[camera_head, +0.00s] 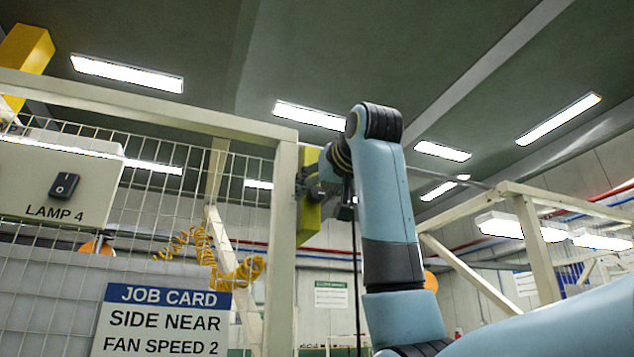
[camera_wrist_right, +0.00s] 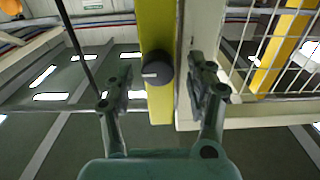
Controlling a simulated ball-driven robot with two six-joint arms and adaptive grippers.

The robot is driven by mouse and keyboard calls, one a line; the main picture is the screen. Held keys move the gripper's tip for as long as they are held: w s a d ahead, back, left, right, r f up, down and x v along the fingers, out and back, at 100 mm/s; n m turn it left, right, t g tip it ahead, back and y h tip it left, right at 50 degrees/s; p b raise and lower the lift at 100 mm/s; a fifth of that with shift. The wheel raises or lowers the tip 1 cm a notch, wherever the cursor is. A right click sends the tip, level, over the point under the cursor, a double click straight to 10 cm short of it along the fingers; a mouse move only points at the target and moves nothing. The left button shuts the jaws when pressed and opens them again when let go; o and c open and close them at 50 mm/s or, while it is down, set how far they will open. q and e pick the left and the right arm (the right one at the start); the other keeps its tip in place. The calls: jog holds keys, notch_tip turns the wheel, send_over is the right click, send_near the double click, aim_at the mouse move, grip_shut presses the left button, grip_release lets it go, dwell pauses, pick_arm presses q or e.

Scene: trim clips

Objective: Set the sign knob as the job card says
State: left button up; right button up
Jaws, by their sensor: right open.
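The job card (camera_head: 160,322) hangs on the mesh at lower left in the head view and reads "SIDE NEAR" and "FAN SPEED 2". In the right wrist view a dark round knob (camera_wrist_right: 158,68) sits on a yellow strip (camera_wrist_right: 157,20). Its short pale mark lies about level in the picture, left of the knob's middle. My right gripper (camera_wrist_right: 163,88) is open, with one finger on each side of the knob and gaps visible. In the head view the right gripper (camera_head: 312,185) is at the yellow housing (camera_head: 308,228), and the knob is hidden. No dial lettering shows. My left gripper is out of view.
A pale post (camera_head: 282,240) stands beside the yellow housing, with wire mesh (camera_head: 150,195) to its left. A white box labelled LAMP 4 (camera_head: 100,180) with a black rocker switch (camera_head: 64,186) is at left. A yellow coiled cable (camera_head: 225,268) hangs behind the mesh.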

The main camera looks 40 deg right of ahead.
jog(key=shift+w+d, duration=0.2)
jog(key=shift+w, duration=0.1)
jog(key=c, duration=1.1)
